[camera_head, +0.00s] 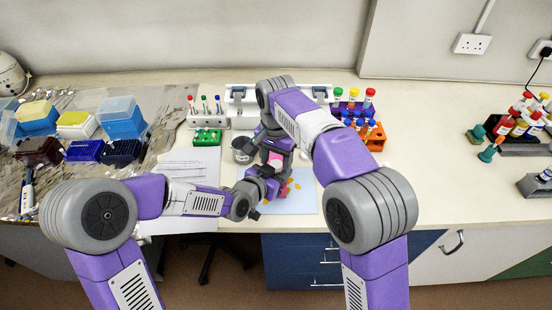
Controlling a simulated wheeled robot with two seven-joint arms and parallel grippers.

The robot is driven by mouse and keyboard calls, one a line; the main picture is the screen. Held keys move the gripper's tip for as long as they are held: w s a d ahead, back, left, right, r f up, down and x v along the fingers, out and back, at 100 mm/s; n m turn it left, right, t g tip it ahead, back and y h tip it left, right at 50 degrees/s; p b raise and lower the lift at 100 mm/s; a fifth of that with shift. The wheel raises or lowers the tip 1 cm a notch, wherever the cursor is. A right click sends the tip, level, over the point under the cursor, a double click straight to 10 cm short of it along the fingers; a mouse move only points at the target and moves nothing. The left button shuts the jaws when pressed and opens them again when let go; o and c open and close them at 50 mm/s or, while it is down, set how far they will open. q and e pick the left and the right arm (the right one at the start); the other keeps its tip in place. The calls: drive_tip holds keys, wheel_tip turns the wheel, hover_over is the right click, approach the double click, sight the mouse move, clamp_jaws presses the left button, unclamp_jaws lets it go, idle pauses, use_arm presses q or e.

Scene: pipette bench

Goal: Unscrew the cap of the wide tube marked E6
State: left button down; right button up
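My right gripper (278,154) points down over a light blue mat (304,203) at the middle of the bench. A pink piece (275,159) shows at it; I cannot tell whether this is a tube, a cap or something else. My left gripper (262,184) comes in from the left, just below the right one and close to it. The arms hide most of what is between the two grippers, and I cannot see whether either is open or shut. No E6 marking is readable, so I cannot single out that wide tube.
An orange rack (376,138) and other tubes stand right, behind my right arm. A metal cup (242,146) is left of the grippers. Blue boxes (122,118) stand far left.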

drive_tip(key=shift+r, duration=2.25)
use_arm(q)
drive_tip(key=c, duration=0.7)
unclamp_jaws()
